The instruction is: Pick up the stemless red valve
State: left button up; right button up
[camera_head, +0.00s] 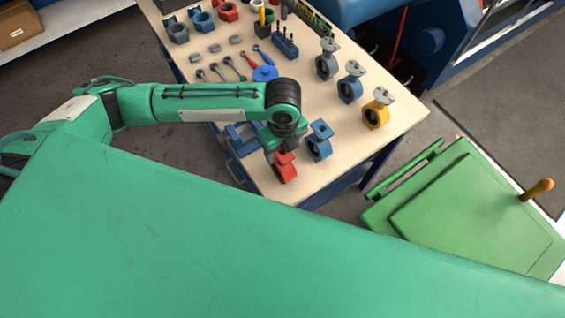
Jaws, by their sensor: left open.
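The red valve (284,169) stands near the front edge of the light-topped workbench (352,147), its round ring facing me. My left arm comes in from the left, and its gripper (275,150) points down right at the top of the red valve, overlapping its upper left in the picture. The left gripper is open. Its fingertips are small and partly hidden, so I cannot tell whether they touch the valve. My right gripper is not in view.
A blue valve (319,142) stands close to the right of the red one. Grey (327,60), blue (350,84) and yellow (377,109) valves line the bench's right side. Tools and a screwdriver rack (285,46) lie farther back. A green cabinet (470,215) stands at right.

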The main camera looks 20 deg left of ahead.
aim_at(282, 167)
pick_arm(q)
jog(key=shift+f, duration=0.5)
notch_tip(282, 167, down, 4)
jog(key=shift+a+f+p, duration=0.1)
jog(key=shift+f+p, duration=0.15)
jog(key=shift+p, duration=0.85)
jog(key=shift+f, duration=0.15)
jog(key=shift+w, duration=0.1)
grip_shut()
